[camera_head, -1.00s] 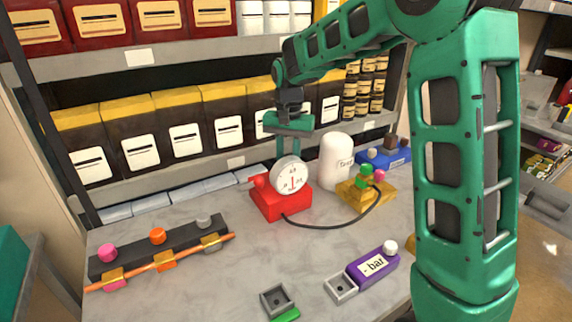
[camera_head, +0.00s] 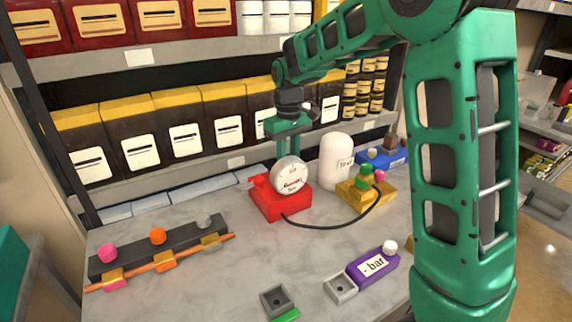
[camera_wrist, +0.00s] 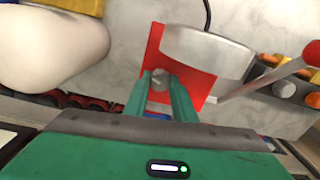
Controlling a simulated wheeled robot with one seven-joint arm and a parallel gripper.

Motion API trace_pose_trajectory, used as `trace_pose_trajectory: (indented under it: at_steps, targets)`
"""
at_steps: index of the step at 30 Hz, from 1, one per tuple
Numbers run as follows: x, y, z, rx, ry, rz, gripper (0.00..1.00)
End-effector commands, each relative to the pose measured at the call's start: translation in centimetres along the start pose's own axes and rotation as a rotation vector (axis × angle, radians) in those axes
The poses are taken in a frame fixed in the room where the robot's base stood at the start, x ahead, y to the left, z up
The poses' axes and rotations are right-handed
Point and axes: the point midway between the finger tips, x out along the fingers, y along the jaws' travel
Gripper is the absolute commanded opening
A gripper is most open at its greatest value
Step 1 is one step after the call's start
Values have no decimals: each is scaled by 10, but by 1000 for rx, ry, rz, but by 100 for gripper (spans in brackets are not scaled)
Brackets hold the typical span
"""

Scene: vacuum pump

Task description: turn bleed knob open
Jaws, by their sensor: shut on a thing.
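The red pump block (camera_head: 281,207) stands on the bench, with a round white gauge (camera_head: 290,175) on its front. The block also shows in the wrist view (camera_wrist: 153,52), beside the gauge's grey side (camera_wrist: 205,50). A small grey bleed knob (camera_wrist: 158,80) sits on the block behind the gauge. My gripper (camera_wrist: 160,82) points down and is shut on this knob, one finger on each side. In the head view my gripper (camera_head: 289,150) is above and behind the gauge, which hides its fingertips and the knob.
A white tank (camera_head: 335,165) and a yellow block (camera_head: 357,196) stand close on the right. A dark hose (camera_head: 335,227) runs between the red and yellow blocks. A red-tipped lever (camera_wrist: 310,52) is near the gauge. Shelves with boxes (camera_head: 180,130) rise behind.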

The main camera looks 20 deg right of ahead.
Motion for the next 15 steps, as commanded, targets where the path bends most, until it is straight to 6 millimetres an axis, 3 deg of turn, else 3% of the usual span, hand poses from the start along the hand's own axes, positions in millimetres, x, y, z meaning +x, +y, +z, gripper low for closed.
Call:
trace_pose_trajectory:
  at_steps: [15]
  targets:
    - [-2,1,-2,-294,7,3,1]
